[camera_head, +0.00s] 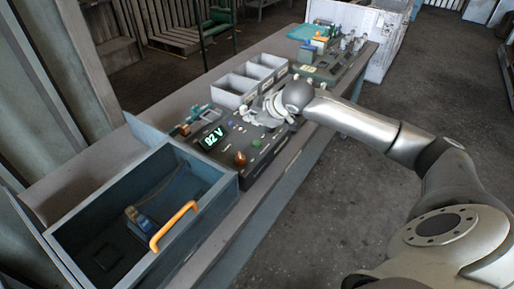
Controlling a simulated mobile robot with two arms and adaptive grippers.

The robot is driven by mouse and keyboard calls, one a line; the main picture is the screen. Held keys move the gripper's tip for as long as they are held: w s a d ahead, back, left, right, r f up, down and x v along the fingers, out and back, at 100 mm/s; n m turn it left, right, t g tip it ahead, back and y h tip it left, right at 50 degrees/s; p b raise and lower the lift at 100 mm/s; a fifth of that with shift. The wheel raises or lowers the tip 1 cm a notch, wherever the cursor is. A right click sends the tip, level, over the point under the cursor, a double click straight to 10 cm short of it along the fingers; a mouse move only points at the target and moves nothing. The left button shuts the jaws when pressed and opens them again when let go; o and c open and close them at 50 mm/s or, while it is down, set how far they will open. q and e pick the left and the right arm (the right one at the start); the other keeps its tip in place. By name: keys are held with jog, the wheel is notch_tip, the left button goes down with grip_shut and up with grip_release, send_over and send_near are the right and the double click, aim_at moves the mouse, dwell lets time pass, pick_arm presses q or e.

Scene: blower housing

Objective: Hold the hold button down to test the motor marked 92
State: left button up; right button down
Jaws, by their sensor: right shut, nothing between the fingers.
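A dark test panel (222,155) lies on the bench. Its lit green display (212,138) shows two digits and a V; the first digit is hard to read. An orange-red knob (240,158) and a small green button (256,143) are on the panel. My right gripper (271,112) is shut and empty at the panel's far end, and it hides what lies under it. I cannot tell whether it touches a button. A small device with a blue part (141,218) sits in the blue-grey box (205,213); no number 92 is legible. My left gripper is not in view.
A grey bin with compartments (236,83) stands behind the panel. Several small parts stand on a dark board (325,72) farther along the bench. Open floor lies right of the bench.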

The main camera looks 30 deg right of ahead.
aim_at(254, 144)
notch_tip(254, 144, down, 4)
jog(key=b, duration=0.4)
jog(key=shift+f, duration=1)
dwell(0.3)
jog(key=shift+f, duration=0.2)
jog(key=shift+f, duration=0.15)
jog(key=shift+f, duration=0.5)
dwell(2.0)
